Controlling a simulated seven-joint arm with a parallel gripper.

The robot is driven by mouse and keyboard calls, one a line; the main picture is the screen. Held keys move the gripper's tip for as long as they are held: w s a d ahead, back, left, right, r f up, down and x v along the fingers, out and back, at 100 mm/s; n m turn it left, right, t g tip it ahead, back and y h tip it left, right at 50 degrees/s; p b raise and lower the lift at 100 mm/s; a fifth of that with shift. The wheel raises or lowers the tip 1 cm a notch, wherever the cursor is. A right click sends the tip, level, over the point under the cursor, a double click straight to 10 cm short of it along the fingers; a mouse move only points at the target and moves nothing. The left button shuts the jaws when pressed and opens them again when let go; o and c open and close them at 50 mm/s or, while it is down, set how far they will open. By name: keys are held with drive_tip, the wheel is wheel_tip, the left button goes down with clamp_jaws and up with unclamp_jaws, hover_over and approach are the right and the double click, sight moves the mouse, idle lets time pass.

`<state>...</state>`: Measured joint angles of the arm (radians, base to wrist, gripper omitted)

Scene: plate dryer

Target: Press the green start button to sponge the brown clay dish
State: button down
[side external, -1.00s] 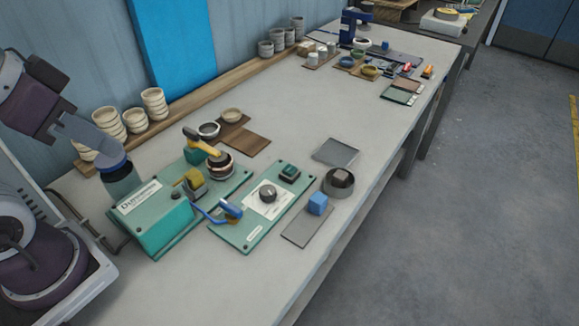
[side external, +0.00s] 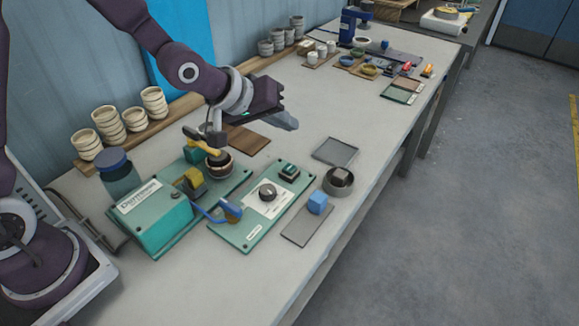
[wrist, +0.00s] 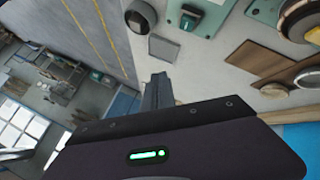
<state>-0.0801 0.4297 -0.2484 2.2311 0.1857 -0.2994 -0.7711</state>
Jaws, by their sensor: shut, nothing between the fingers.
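The green start button (side external: 289,171) sits in a dark housing at the far end of the green control panel (side external: 246,236); it also shows at the top of the wrist view (wrist: 191,14). In the wrist view my fingers (wrist: 158,88) are together, apart from the button.
Stacked cups (side external: 154,102) line the wall. Bare bench surrounds the tray.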

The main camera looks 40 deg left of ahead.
sight(286, 170)
drive_tip(key=shift+f, duration=0.1)
drive_tip(key=shift+f, duration=4.3)
drive_tip(key=shift+f, duration=0.1)
drive_tip(key=shift+f, duration=0.3)
